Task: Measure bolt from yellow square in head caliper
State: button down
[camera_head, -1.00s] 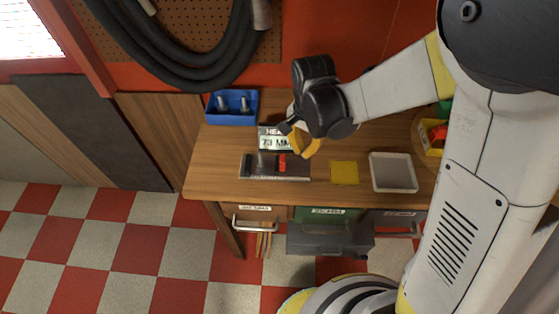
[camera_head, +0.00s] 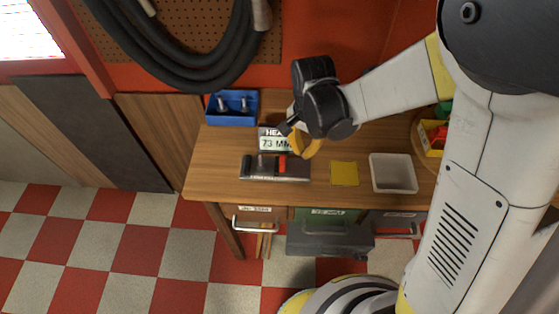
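The head caliper (camera_head: 254,170) lies on the bench, a dark bar with a red slider (camera_head: 283,164). A small grey piece (camera_head: 262,160) stands on it left of the slider; I cannot tell whether it is a bolt or a jaw. The display (camera_head: 274,143) behind it reads 73 MM, with a partly hidden HEAD label. The yellow square (camera_head: 344,173) is bare, right of the caliper. My gripper (camera_head: 300,143), with yellow fingers, is above the bench, just behind and right of the caliper. Its fingertips are partly hidden, so its opening and any hold are unclear.
A blue bin (camera_head: 231,119) with bolts stands at the back left. A pale tray (camera_head: 393,173) lies right of the yellow square. A yellow bin (camera_head: 431,148) with red and green items is further right. Drawers hang under the front edge.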

jog(key=shift+f, duration=0.15)
jog(key=shift+f+b, duration=2.55)
jog(key=shift+f, duration=0.15)
jog(key=shift+a, duration=0.1)
